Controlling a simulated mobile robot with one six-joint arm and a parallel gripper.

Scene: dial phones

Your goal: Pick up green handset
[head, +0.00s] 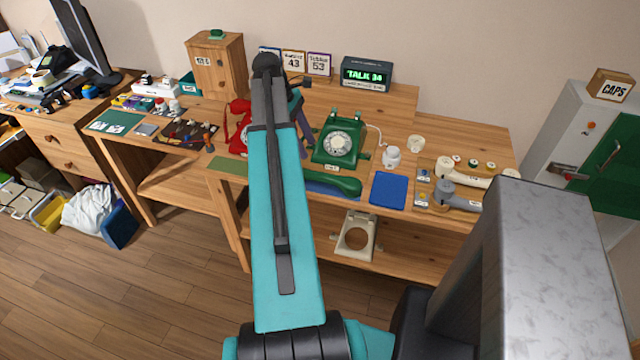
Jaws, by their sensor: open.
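The green handset (335,185) lies across a dark blue mat near the front edge of the workbench. Its left end is close to my teal arm, which hides part of that area. The green dial phone (338,141) stands just behind the handset, with its pale dial facing forward. My arm reaches up and over the bench in the middle of the view.
A red phone (238,127) stands left of my arm. Right of the handset are a blue mat (388,190), a white jar (392,157), a cream handset (462,175) and a grey handset (456,197). A cream phone shell (355,237) sits on the lower shelf.

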